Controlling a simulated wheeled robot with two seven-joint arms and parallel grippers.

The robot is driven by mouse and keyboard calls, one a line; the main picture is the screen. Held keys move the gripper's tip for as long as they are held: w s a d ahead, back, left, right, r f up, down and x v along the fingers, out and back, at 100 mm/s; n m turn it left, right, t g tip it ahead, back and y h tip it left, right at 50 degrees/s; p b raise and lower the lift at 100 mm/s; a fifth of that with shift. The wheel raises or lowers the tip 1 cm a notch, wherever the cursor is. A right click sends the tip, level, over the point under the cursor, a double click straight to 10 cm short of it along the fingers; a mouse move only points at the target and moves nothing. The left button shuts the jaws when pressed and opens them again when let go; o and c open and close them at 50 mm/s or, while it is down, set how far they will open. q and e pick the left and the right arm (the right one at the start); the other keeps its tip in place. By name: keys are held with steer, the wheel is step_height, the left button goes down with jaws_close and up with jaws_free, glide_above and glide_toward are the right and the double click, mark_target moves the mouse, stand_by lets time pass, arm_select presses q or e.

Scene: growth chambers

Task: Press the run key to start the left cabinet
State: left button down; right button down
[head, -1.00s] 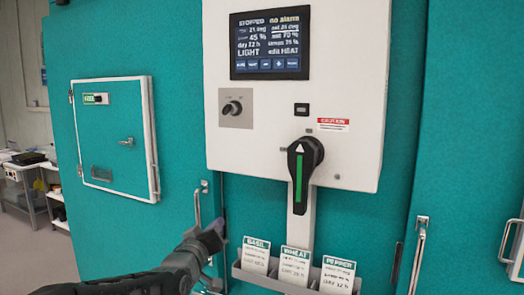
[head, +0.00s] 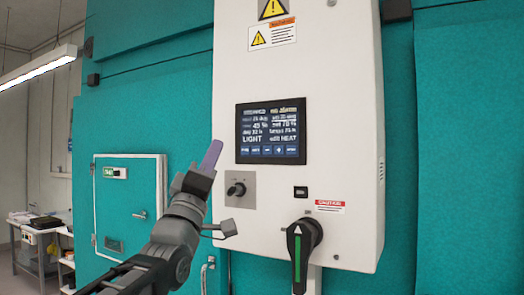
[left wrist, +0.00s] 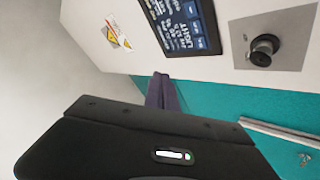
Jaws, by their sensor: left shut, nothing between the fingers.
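The white control box (head: 330,90) has a dark screen (head: 271,131) with lines of white text and a row of blue keys (head: 272,151) along its bottom. The key labels are too small to read surely. My left gripper (head: 212,155) is shut and empty, pointing up just left of the screen, apart from it in the picture. In the left wrist view its fingers (left wrist: 163,92) are together, and the screen (left wrist: 182,22) shows beyond them. My right gripper is not in view.
Below the screen are a selector knob (head: 237,189), a small black switch (head: 300,191) and a large black rotary handle (head: 302,245) with a green stripe. A small teal door (head: 130,205) is at left. Warning labels (head: 272,32) sit above the screen.

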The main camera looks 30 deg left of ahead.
mark_target(246, 150)
arm_select(q)
steer(key=shift+n, duration=0.3)
steer(key=w+p, duration=0.1)
steer(key=w, duration=0.2)
steer(key=w+p, duration=0.2)
steer(key=w, duration=0.1)
steer(key=w+a+p, duration=0.1)
steer(key=w+p, duration=0.1)
steer(key=w, duration=0.1)
steer(key=shift+f, duration=0.15)
steer(key=shift+w, duration=0.1)
stand_by(2.0)
steer(key=shift+w, duration=0.3)
